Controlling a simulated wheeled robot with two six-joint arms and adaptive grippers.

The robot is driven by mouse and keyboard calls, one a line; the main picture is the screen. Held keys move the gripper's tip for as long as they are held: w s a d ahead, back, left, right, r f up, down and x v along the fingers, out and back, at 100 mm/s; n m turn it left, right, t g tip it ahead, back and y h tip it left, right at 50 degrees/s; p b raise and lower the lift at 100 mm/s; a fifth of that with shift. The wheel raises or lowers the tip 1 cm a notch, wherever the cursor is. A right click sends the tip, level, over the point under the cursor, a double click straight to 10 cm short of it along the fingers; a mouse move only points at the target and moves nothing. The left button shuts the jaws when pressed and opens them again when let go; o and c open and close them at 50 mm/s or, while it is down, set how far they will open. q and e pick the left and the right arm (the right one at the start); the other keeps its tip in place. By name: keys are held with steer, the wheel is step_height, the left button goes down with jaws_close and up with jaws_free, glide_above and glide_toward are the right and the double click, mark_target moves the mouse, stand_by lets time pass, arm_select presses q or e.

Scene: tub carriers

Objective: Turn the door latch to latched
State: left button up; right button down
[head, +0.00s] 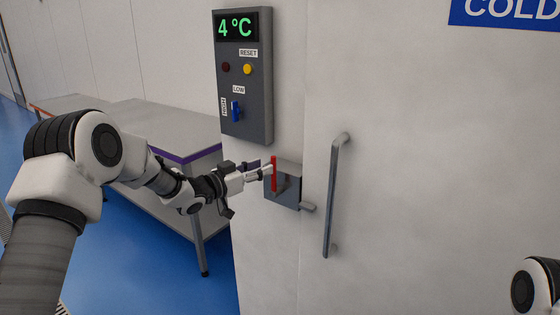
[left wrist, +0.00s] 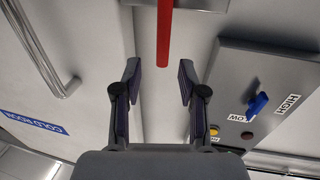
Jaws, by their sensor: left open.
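The door latch is a grey box (head: 287,190) at the door's left edge, with a red lever (head: 273,174) standing upright on it. A grey bolt piece sticks out at the box's lower right. My left gripper (head: 262,173) is at the lever, coming from the left. In the left wrist view my left gripper (left wrist: 160,76) is open, and the red lever (left wrist: 164,36) appears in line with the gap between its fingers. I cannot tell whether a finger touches it. My right gripper is out of view.
A vertical door handle (head: 333,195) stands right of the latch. A control panel (head: 244,115) with buttons, a blue switch and a 4 °C display hangs above it. A table (head: 150,118) stands behind my left arm. A blue COLD sign (head: 505,12) is at top right.

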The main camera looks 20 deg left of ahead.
mark_target(310, 202)
arm_select(q)
steer(key=p+x, duration=0.1)
steer(key=x, duration=0.3)
steer(key=shift+w, duration=0.4)
steer(key=shift+w+d+f, duration=0.1)
steer(key=shift+w+d, duration=0.2)
steer(key=shift+w, duration=0.05)
jaws_close()
